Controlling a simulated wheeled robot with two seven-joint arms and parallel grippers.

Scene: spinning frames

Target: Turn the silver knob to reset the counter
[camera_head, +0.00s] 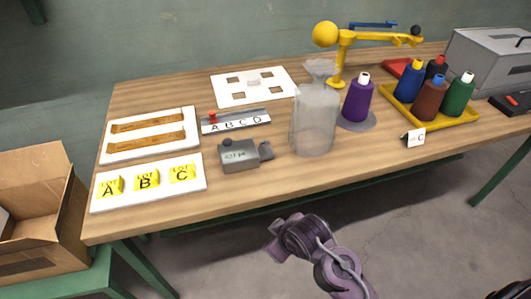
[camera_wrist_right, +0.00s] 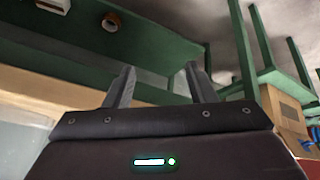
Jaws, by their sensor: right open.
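The counter (camera_head: 238,157) is a small grey box with a display in its face, standing on the table near the front edge in the head view. A grey knob-like part (camera_head: 266,150) sticks out at its right side, and a dark round part (camera_head: 227,143) sits on its top left. The display digits are too small to read surely. My right arm shows below the table's front edge, apart from the counter. My right gripper (camera_wrist_right: 161,86) is open and empty in the right wrist view. My left gripper is not in view.
A yellow tray (camera_head: 433,124) holds several bottles. A cardboard box (camera_head: 40,255) stands at left.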

